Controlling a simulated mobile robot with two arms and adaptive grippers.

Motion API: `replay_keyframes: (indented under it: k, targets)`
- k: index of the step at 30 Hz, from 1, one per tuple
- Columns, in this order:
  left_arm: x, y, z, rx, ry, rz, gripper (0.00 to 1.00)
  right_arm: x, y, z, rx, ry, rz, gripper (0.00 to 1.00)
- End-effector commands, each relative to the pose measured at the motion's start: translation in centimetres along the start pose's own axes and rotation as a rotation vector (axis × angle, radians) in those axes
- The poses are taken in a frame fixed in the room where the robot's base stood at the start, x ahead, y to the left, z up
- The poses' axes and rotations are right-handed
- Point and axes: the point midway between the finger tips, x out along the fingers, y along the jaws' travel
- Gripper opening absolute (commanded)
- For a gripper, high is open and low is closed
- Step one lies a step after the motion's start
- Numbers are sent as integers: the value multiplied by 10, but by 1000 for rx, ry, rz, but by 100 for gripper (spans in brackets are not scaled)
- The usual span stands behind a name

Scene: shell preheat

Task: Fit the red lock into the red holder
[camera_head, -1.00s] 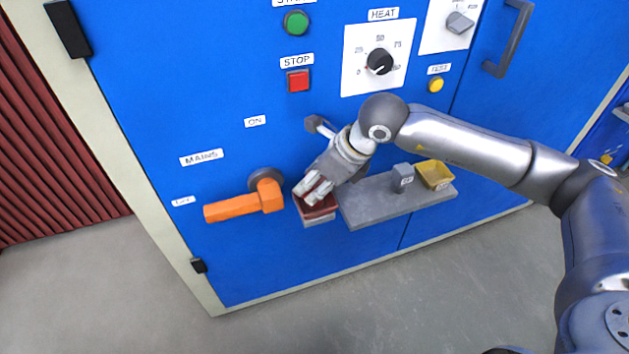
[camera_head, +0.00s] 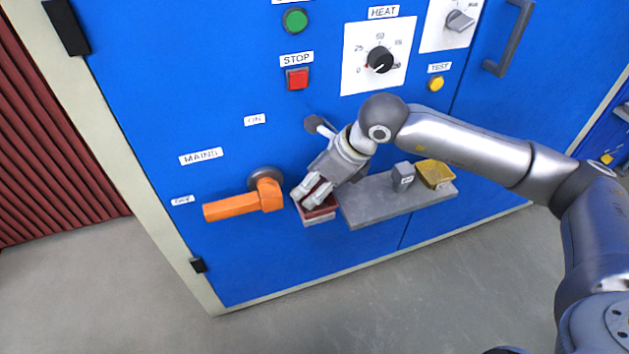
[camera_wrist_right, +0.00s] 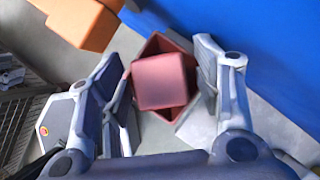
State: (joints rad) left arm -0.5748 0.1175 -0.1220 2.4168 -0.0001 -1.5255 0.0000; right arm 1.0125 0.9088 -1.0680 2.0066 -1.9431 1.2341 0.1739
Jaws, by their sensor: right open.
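The red lock (camera_wrist_right: 160,82) is a dull red block in the middle of the right wrist view. It lies over the open red holder (camera_wrist_right: 151,46), turned at an angle to the holder's walls; I cannot tell how deep it sits. In the head view the red holder (camera_head: 322,212) is at the left end of the grey shelf, mostly under my fingers. My right gripper (camera_head: 315,191) is open around the lock, and in the wrist view its fingers (camera_wrist_right: 165,95) stand on both sides with visible gaps. My left gripper is not in view.
An orange MAINS handle (camera_head: 235,206) sticks out just left of the holder. On the grey shelf (camera_head: 375,206) stand a grey block (camera_head: 402,177) and a yellow holder (camera_head: 435,174). The blue cabinet front (camera_head: 140,110) is close behind the hand.

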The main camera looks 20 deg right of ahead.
Motion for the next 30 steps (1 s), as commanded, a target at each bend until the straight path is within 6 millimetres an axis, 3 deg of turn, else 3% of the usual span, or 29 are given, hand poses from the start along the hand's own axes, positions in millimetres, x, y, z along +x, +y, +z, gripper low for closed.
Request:
replay_keyframes:
  k: [4, 12, 18, 24, 30]
  targets:
    - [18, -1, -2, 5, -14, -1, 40, -12, -1, 4, 0, -2, -3, 59]
    - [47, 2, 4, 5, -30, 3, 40, -78, -2, 4, 0, -3, -5, 59]
    - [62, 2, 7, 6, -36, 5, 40, -111, -1, 3, 1, -1, -3, 59]
    - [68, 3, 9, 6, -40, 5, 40, -124, 0, 3, 0, 0, -1, 59]
    - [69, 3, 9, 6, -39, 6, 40, -125, 0, 3, 0, 0, -1, 59]
